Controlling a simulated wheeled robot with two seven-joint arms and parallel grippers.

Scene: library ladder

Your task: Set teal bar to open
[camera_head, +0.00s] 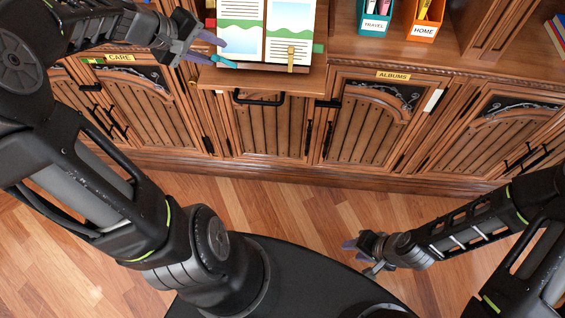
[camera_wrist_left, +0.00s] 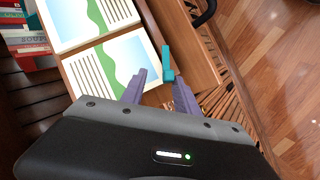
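The teal bar (camera_head: 224,63) is a small bar at the front edge of the pull-out shelf that bears an open picture book. In the left wrist view the teal bar (camera_wrist_left: 167,66) has an L shape, with a long part and a short foot. My left gripper (camera_head: 213,50) is open, its purple fingers pointing at the bar. In the left wrist view the bar lies between the fingertips (camera_wrist_left: 160,80), closer to the right one; whether they touch it I cannot tell. My right gripper (camera_head: 361,254) hangs low above the floor, away from the cabinet; its finger gap is unclear.
The open book (camera_head: 265,30) lies behind the bar on the wooden shelf (camera_head: 285,80). A brass-coloured clip (camera_head: 290,58) stands at its right page. A black drawer handle (camera_head: 258,98) sits below. Teal and orange bins (camera_head: 425,30) stand to the right. The floor in front is clear.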

